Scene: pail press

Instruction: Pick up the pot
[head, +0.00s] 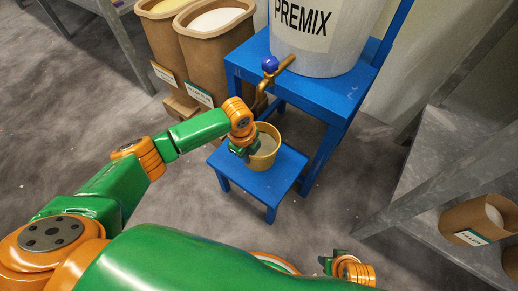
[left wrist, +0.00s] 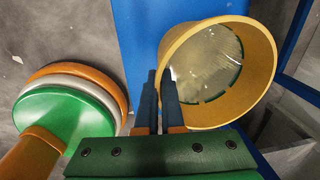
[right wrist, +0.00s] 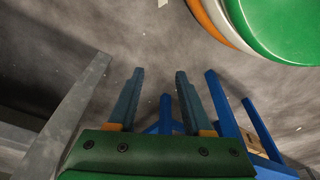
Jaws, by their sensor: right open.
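The pot (head: 266,158) is a yellow, round, open vessel with something pale inside. It appears to stand upright on a small blue stool (head: 285,172), below a brass tap (head: 268,85). In the left wrist view the pot (left wrist: 253,85) fills the upper right, its open top facing the camera. My left gripper (head: 243,152) is at the pot's left rim. Its fingers (left wrist: 160,78) are close together with the pot's wall between them. My right gripper (head: 326,262) is open and empty, low in the head view, away from the pot; its fingers (right wrist: 160,78) stand apart.
A PREMIX tank (head: 325,45) stands on a taller blue stand (head: 310,92) behind the pot. Two brown bins (head: 205,65) stand at the back left. A grey shelf (head: 430,190) with brown containers is on the right. Floor is clear at left.

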